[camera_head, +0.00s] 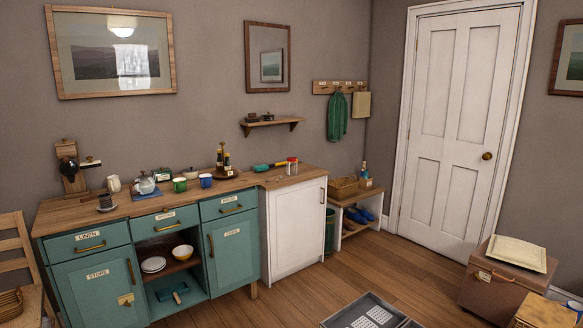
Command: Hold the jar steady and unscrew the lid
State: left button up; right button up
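A small jar-like container with a red top (292,165) stands upright on the right end of the wooden counter, above the white cabinet. It is too small in the picture to tell whether the red top is a screw lid. Neither of my grippers is in view, and nothing is seen touching the container.
A green-handled tool (268,167) lies left of the container. Mugs, including a blue one (205,180), and a teapot (146,185) stand along the teal cabinet (96,285). Brown floor (300,292) is open before the white cabinet (292,230).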

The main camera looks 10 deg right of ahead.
aim_at(292, 166)
jog(key=i+j+u, duration=0.3)
jog(key=i, duration=0.2)
jog(key=i+j+u, duration=0.3)
jog(key=i, duration=0.3)
jog(key=i+u, duration=0.25)
jog(key=i, duration=0.3)
jog(key=i+z, duration=0.9)
jog(key=i+j+z, duration=0.2)
jog(key=i+z, duration=0.2)
jog(key=i+l+z, duration=0.2)
jog(key=i+z, duration=0.25)
jog(key=i+l+z, duration=0.1)
jog(key=i+z, duration=0.2)
jog(key=z, duration=0.15)
jog(key=i+z, duration=0.45)
jog(key=i+u, duration=0.25)
jog(key=i, duration=0.15)
jog(key=i+l+u, duration=0.25)
jog(key=i, duration=0.15)
jog(key=j, duration=0.1)
